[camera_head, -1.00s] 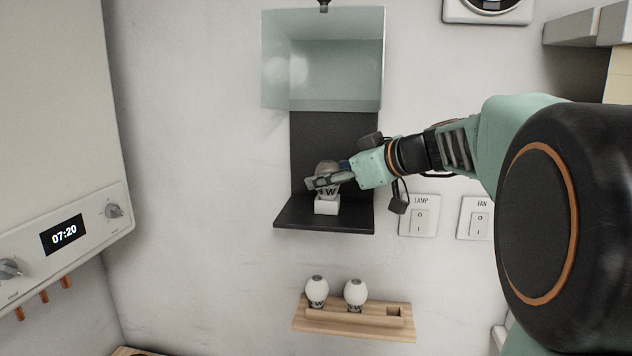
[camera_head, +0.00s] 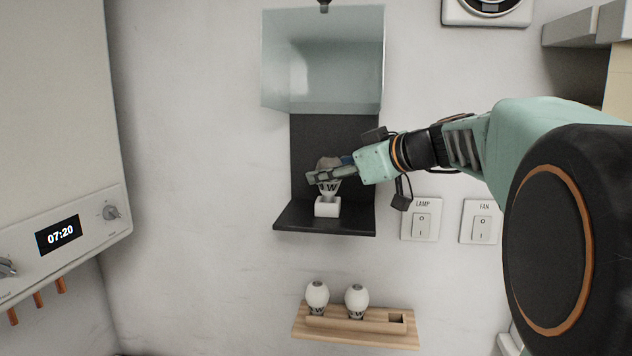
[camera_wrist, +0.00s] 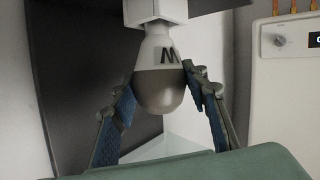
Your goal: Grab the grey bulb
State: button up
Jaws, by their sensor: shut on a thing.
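The grey bulb (camera_head: 328,163) has a grey dome and a white lower part with a dark W. It stands upright at the white socket (camera_head: 327,208) on the black shelf. My gripper (camera_head: 322,176) reaches in from the right and is shut on the bulb, with fingers on both sides. The wrist view shows the scene upside down: the bulb (camera_wrist: 158,88) sits between my blue-padded fingers (camera_wrist: 160,95), its neck towards the socket (camera_wrist: 155,10). I cannot tell whether the neck is fully clear of the socket.
The black shelf (camera_head: 290,215) has a clear raised cover (camera_head: 322,60) above. Two white bulbs (camera_head: 317,294) (camera_head: 357,297) stand in a wooden rack (camera_head: 345,334) below, with an empty square hole at its right. LAMP (camera_head: 421,222) and FAN (camera_head: 480,222) switches are on the right.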

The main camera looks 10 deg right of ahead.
jog(key=shift+s+d+f+t+y+b, duration=0.4)
jog(key=shift+t+b, duration=0.3)
jog(key=shift+b, duration=3.15)
jog(key=shift+s+d+f+t+y+b, duration=0.15)
jog(key=shift+s+t+y+b, duration=0.45)
jog(key=shift+b, duration=3.25)
jog(key=shift+c, duration=0.2)
notch_tip(320, 180, up, 7)
jog(key=s+d+p, duration=0.1)
jog(key=s+p, duration=0.1)
jog(key=s+d+g+h+p, duration=0.1)
jog(key=s+d+p, duration=0.1)
jog(key=s+d, duration=0.4)
jog(key=s+d+r+g+h+p, duration=0.1)
jog(key=s+d+g+p, duration=0.1)
jog(key=s+d, duration=0.4)
jog(key=s+p, duration=0.1)
jog(key=s, duration=0.4)
jog(key=shift+r, duration=0.2)
